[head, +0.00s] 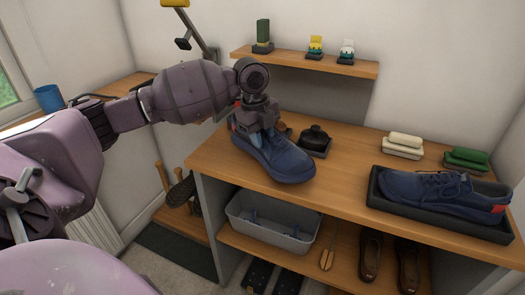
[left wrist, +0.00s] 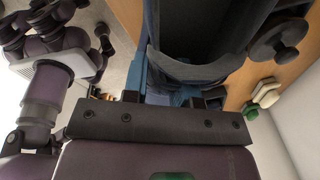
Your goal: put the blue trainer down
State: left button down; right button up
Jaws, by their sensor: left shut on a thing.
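A blue trainer (head: 285,162) is at the left end of the wooden bench top, toe towards the front right. My left gripper (head: 262,128) comes down from above and is shut on its heel and collar end. I cannot tell whether its sole touches the bench. In the left wrist view the trainer (left wrist: 190,72) fills the top middle, against the gripper's fingers (left wrist: 178,100). Another blue trainer (head: 440,186), with laces and a red heel patch, lies in a black tray (head: 428,219) at the right. My right gripper is not in view.
A dark round-knobbed item (head: 315,138) stands just behind the held trainer. Cream (head: 403,146) and green (head: 466,159) brushes are at the back right. The bench top (head: 345,185) is clear between trainer and tray. Below are a grey bin (head: 272,235) and brown shoes (head: 371,255).

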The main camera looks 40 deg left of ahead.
aim_at(261, 152)
pick_arm(q)
notch_tip(261, 152, down, 4)
jog(key=shift+f+b, duration=0.2)
jog(key=shift+b, duration=0.15)
jog(key=c, duration=1)
grip_release()
jog(key=shift+o, duration=0.6)
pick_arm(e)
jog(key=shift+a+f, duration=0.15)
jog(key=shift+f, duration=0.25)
pick_arm(q)
jog(key=shift+r, duration=0.25)
notch_tip(261, 152, up, 11)
jog(key=s+a+p, duration=0.1)
jog(key=p, duration=0.1)
jog(key=shift+a+r, duration=0.2)
jog(key=shift+a, duration=0.05)
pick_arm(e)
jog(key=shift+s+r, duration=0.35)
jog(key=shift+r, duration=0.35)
